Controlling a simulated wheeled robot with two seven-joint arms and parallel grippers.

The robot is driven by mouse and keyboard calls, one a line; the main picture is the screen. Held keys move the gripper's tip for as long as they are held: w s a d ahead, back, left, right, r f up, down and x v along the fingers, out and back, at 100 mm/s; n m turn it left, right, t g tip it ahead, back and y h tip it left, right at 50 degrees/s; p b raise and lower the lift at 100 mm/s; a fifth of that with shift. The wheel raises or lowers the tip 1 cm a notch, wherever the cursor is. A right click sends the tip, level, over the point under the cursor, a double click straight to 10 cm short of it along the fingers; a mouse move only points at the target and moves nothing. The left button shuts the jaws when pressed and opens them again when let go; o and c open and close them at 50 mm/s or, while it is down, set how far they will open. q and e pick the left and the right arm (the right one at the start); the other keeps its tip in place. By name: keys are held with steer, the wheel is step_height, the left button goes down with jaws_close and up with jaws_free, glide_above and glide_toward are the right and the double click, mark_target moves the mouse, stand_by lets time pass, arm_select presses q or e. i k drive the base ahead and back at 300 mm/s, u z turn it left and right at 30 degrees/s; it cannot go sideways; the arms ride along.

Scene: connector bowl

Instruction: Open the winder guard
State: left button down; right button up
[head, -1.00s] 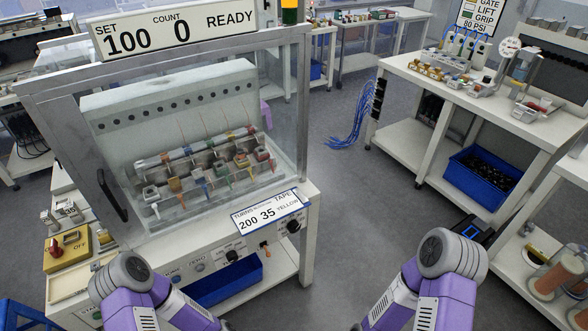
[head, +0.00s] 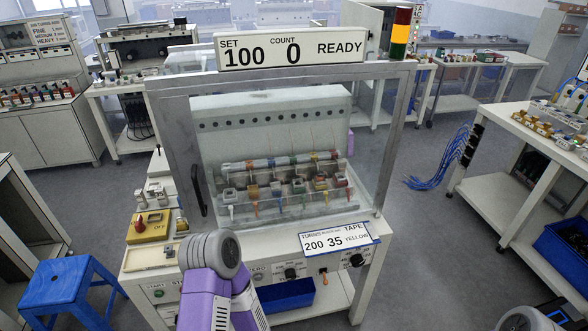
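The winder guard (head: 379,150) is a clear panel in a grey metal frame at the front of the winder. It looks closed, with the coil bobbins (head: 290,188) showing behind it. Its black vertical handle (head: 197,192) is on the left side. The winder's sign (head: 290,50) reads SET 100, COUNT 0, READY. My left arm rises from the bottom, below and right of the handle; its gripper is not visible. Only a bit of my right arm shows at the bottom right corner, and I see no fingers there.
A yellow OFF switch box (head: 148,227) sits left of the winder. A blue stool (head: 66,290) stands at lower left. A blue bin (head: 287,295) is under the winder's front. A card (head: 340,238) reads 200 35 YELLOW. Blue cables (head: 445,165) hang from the right bench. Floor right of the winder is clear.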

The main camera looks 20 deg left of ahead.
mark_target(175, 104)
steer(key=k, duration=1)
steer(key=u, duration=1.55)
steer(key=i, duration=1.7)
steer(key=z, duration=1.65)
